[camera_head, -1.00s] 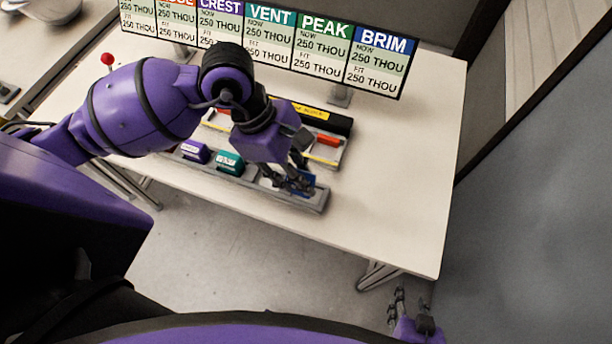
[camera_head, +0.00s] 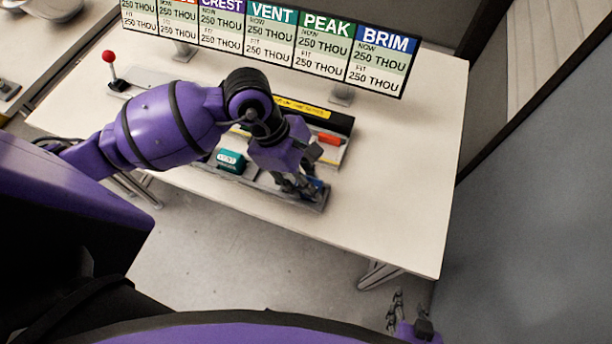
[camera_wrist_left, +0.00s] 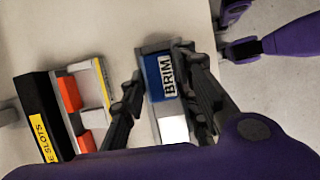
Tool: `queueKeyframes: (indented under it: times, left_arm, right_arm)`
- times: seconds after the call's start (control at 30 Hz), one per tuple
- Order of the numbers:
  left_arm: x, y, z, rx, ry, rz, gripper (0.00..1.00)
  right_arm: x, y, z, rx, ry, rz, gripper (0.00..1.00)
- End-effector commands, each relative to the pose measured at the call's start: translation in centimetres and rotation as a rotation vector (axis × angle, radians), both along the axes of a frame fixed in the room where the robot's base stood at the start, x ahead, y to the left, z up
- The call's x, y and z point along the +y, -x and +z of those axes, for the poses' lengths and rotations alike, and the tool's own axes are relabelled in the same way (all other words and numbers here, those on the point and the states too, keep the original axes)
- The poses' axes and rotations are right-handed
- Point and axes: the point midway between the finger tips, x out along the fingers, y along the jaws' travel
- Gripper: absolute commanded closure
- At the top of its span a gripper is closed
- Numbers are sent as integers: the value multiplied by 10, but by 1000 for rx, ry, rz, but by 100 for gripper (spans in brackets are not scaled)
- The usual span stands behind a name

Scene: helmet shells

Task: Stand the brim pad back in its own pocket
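The blue brim pad (camera_head: 317,183), labelled BRIM, is at the right end of the grey tray (camera_head: 314,206). It also shows in the left wrist view (camera_wrist_left: 158,80), label up; I cannot tell how deep it sits. My left gripper (camera_head: 310,190) is low over this end of the tray. In the left wrist view its fingers (camera_wrist_left: 160,95) are spread either side of the pad. The left finger is clear of it; the right finger is close along its label side, contact unclear. My right gripper (camera_head: 406,303) is empty and apart, at the lower right beyond the table.
A teal pad (camera_head: 231,161) stands further left in the tray. Behind is a rack with a red block (camera_head: 329,138) and a black bar with a yellow label (camera_head: 300,106). A sign board (camera_head: 270,38) and a red-knobbed lever (camera_head: 109,57) stand farther back. The table's right side is clear.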

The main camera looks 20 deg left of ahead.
Motion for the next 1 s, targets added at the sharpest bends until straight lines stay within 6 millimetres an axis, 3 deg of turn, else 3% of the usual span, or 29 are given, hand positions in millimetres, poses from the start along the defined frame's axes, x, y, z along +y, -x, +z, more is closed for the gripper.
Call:
queueKeyframes:
  times: [0.1,0.37,0.53,1.0]
  left_arm:
    - [0,0,0,0,0,0,55]
    - [0,0,1,0,0,0,55]
    - [4,-1,12,-4,-1,1,55]
    - [39,-2,97,-2,-3,1,55]
  right_arm:
    - [0,-1,1,-3,0,-4,60]
    - [2,-4,2,-7,-7,-12,60]
    - [4,-6,5,-11,-10,-10,60]
    - [2,-2,2,-3,-4,1,60]
